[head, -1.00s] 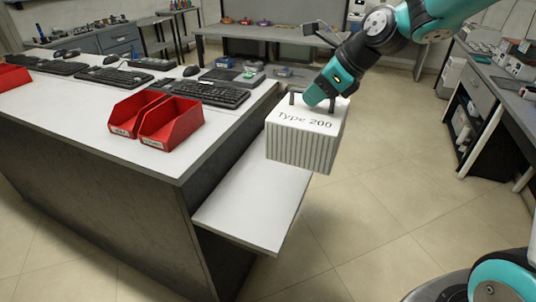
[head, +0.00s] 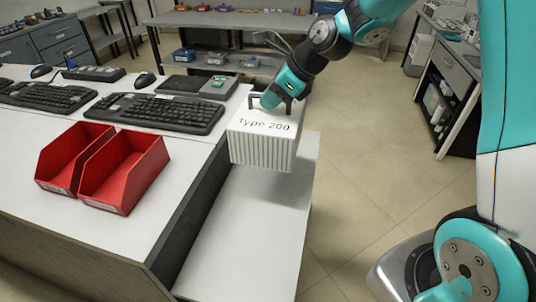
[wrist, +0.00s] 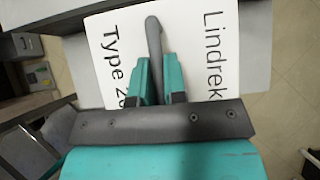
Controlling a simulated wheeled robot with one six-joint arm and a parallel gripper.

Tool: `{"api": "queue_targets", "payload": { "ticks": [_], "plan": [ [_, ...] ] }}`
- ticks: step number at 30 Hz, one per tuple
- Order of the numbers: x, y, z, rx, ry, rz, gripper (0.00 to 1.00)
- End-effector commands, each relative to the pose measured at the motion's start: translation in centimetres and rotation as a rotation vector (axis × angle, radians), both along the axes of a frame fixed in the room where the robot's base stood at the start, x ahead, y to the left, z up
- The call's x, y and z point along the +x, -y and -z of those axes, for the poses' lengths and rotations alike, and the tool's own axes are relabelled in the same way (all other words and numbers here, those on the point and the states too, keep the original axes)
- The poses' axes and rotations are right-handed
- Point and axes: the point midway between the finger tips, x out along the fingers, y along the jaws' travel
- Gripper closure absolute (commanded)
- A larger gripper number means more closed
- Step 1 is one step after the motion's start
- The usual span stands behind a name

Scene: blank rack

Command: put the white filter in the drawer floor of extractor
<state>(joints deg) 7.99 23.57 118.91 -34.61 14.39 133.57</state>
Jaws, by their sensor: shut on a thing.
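The white filter (head: 262,140) is a pleated box with "Type 200" on its top and dark handles. It hangs upright in the head view beside the right edge of the white worktop, in front of part of a lower white shelf. My gripper (head: 270,100) is shut on the filter's handle from above. In the wrist view the gripper (wrist: 159,85) has its teal fingers either side of the dark handle, and the filter's top (wrist: 195,50) reads "Lindrek" and "Type 2". I see no extractor or open drawer that I can identify.
The lower white shelf (head: 245,235) juts out from the worktop (head: 150,225) and looks bare. Two red bins (head: 125,172) and several keyboards (head: 160,112) are on the worktop. Open tiled floor (head: 370,170) lies to the right. A bench (head: 235,20) stands behind.

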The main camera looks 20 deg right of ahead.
Motion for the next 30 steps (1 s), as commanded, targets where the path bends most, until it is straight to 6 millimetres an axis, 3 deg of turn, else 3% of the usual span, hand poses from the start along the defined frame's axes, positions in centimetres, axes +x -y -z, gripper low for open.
{"api": "queue_targets", "payload": {
  "ticks": [6,10,24,30],
  "plan": [
    [-0.1,0.0,6.3,0.001,-0.007,0.001,1.00],
    [-0.1,0.1,9.0,0.000,-0.004,0.003,1.00],
    [0.0,0.3,14.3,0.001,0.000,0.005,1.00],
    [0.0,0.3,14.5,0.000,0.003,0.005,1.00]
  ]
}}
